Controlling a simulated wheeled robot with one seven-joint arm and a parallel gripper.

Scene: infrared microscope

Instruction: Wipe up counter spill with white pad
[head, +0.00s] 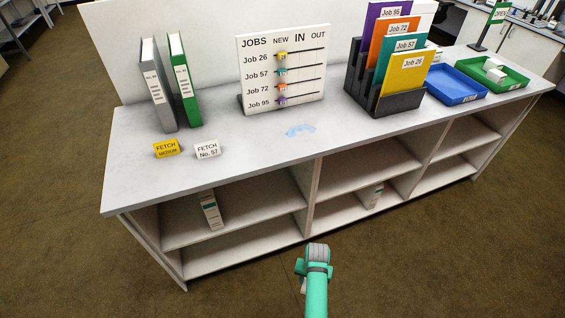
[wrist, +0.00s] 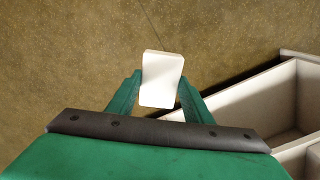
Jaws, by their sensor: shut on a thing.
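In the head view a light blue spill (head: 300,130) lies on the grey counter top (head: 235,133), in front of the jobs board. In the wrist view my gripper (wrist: 161,88) is shut on the white pad (wrist: 161,78), which sits between the two green fingers. Brown floor lies beneath the pad. In the head view my green arm (head: 317,285) is in front of the counter and below its top, apart from the spill. The pad and fingertips are hard to make out in that view.
The jobs board (head: 283,68) stands behind the spill. A dark rack of coloured folders (head: 390,98) is to its right. Yellow (head: 166,148) and white (head: 207,149) fetch cards and upright binders (head: 183,80) are at left. Open shelves (head: 235,215) face me. The counter around the spill is clear.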

